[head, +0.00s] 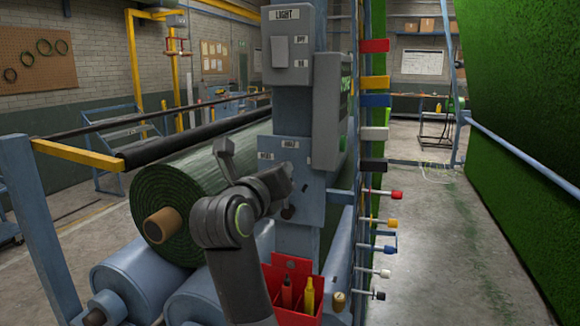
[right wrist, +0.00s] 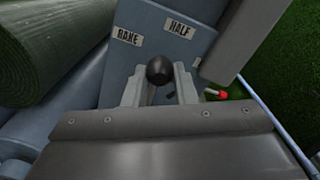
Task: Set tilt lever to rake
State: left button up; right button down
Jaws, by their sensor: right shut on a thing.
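The tilt lever shows in the right wrist view as a round black knob (right wrist: 160,70). My right gripper (right wrist: 161,84) is shut on it, one grey finger on each side. The knob stands in front of a blue-grey panel, below and between a RAKE label (right wrist: 128,36) on the left and a HALF label (right wrist: 179,28) on the right. The lever's shaft is hidden. In the head view the panel (head: 314,205) is on the post, and my right arm reaches to it and covers part of it; the fingers are hard to make out there. My left gripper is not in view.
A large green turf roll (head: 175,180) lies left of the post. A box marked LIGHT (head: 287,50) is above the panel, and a grey console (head: 328,110) juts out beside it. A red tool holder (head: 273,283) is below. Several coloured handles line the post's right.

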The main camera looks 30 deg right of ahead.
jog(key=shift+w+a+f+n+p, duration=0.25)
jog(key=shift+w+a+n+p, duration=0.25)
jog(key=shift+n, duration=0.35)
jog(key=shift+w+a+f+n+p, duration=0.2)
jog(key=shift+w+a+n+p, duration=0.35)
jog(key=shift+n, duration=0.25)
jog(key=shift+w+a+f+n+p, duration=0.35)
jog(key=shift+w+n, duration=0.25)
jog(key=shift+n, duration=0.25)
jog(key=c, duration=1.2)
grip_release()
jog(key=shift+a, duration=0.1)
jog(key=shift+o, duration=0.2)
